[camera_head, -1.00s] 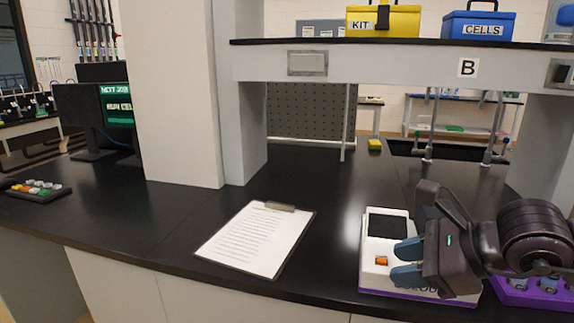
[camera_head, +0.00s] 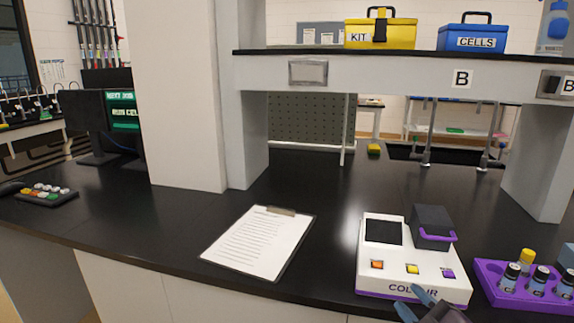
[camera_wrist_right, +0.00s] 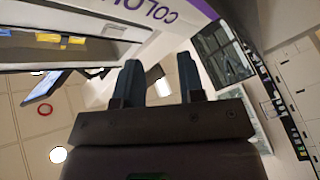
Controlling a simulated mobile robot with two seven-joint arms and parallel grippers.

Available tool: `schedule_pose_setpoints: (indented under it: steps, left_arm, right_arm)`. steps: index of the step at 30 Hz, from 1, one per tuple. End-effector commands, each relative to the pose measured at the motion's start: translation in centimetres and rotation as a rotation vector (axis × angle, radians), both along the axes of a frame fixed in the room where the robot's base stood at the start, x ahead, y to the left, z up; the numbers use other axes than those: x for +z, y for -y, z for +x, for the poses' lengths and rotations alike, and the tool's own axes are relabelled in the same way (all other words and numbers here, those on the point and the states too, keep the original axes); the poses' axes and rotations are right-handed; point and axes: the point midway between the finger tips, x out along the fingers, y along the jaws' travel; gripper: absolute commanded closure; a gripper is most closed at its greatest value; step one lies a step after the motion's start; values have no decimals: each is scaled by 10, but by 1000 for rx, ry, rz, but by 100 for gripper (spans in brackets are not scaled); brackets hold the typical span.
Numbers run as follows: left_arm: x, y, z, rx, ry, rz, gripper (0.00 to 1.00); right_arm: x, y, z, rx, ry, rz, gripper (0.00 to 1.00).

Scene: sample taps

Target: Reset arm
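My right gripper (camera_head: 411,298) is at the bottom edge of the head view, just in front of the white colour-measuring device (camera_head: 400,262). Only its blue fingertips and part of its body show there. In the right wrist view its two fingers (camera_wrist_right: 159,76) stand apart with nothing between them. The device has a dark screen, orange, yellow and purple buttons and a dark lid block with a purple handle (camera_head: 434,238). Its lettered edge (camera_wrist_right: 165,22) shows at the top of the wrist view, tilted. My left gripper is not in view.
A purple rack (camera_head: 486,285) with several vials stands right of the device. A clipboard (camera_head: 258,243) lies on the black bench, left of the device. A button pad (camera_head: 45,194) sits at far left. A shelf (camera_head: 335,72) spans above with yellow (camera_head: 400,35) and blue (camera_head: 463,38) boxes.

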Motion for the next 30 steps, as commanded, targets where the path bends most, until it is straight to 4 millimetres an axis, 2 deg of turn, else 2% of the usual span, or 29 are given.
schedule_pose_setpoints:
  steps: [1, 6, 9, 15, 18, 22, 25, 30]
  left_arm:
    - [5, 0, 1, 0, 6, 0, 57]
    - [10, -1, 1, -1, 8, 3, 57]
    - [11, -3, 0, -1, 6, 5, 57]
    - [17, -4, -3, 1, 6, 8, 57]
    - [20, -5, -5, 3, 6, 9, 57]
    - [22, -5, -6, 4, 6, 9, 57]
    - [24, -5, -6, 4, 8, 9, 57]
    - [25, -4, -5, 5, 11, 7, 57]
  right_arm:
    - [-24, 8, -11, -49, -98, 86, 64]
    - [-101, 25, -55, -186, -376, 329, 64]
    - [-139, 29, -88, -257, -499, 453, 64]
    - [-194, 36, -162, -405, -655, 613, 64]
    - [-211, 37, -196, -468, -706, 656, 64]
    - [-225, 37, -228, -521, -755, 683, 64]
    - [-230, 38, -242, -540, -775, 683, 64]
    - [-233, 40, -248, -546, -784, 679, 64]
